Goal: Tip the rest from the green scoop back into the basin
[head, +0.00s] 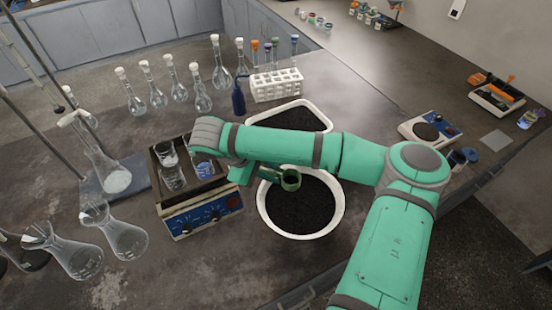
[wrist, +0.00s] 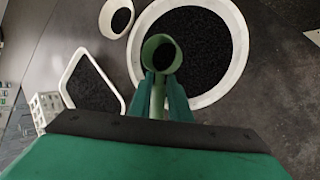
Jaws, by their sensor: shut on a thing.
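The green scoop (head: 290,180) is over the left part of the white round basin (head: 342,212), which holds dark granules. In the wrist view the scoop (wrist: 148,47) has its round mouth towards the camera, with dark material showing inside; how much cannot be told. The basin (wrist: 237,38) lies below and behind it. My gripper (wrist: 159,82) is shut on the scoop's handle, with a jaw on each side. In the head view my gripper (head: 267,174) is partly hidden by my forearm. The scoop appears held above the granules, not touching them.
A white tray (head: 329,118) of dark granules stands behind my arm. A boxy device (head: 200,216) carrying glass beakers stands close left of the basin. A small white bowl (wrist: 104,18) shows in the wrist view. Flasks stand further left; a tube rack (head: 277,88) stands behind.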

